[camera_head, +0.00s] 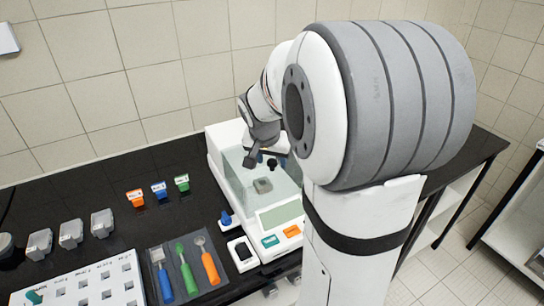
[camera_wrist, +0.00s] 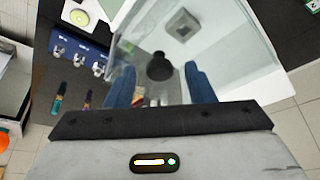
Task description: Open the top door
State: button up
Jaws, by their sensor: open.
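The white balance (camera_head: 215,150) has a clear glass chamber with a top door (camera_head: 235,158), which appears closed. A black knob (camera_head: 271,165) stands on the top door. It also shows in the wrist view (camera_wrist: 160,67), near the middle. My gripper (camera_head: 264,157) is over the chamber top, tilted, with its fingers apart. In the wrist view my gripper (camera_wrist: 160,76) shows two blue fingers, one on each side of the knob, with gaps between. I cannot tell how far down the knob they reach. A square pan (camera_wrist: 182,25) is seen through the glass.
A tray with a blue, a green and an orange tool (camera_head: 187,277) lies left of the balance. A tiled wall is behind. My arm hides the right side.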

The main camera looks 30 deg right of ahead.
jog(key=shift+c, duration=0.2)
grip_shut()
dwell(0.3)
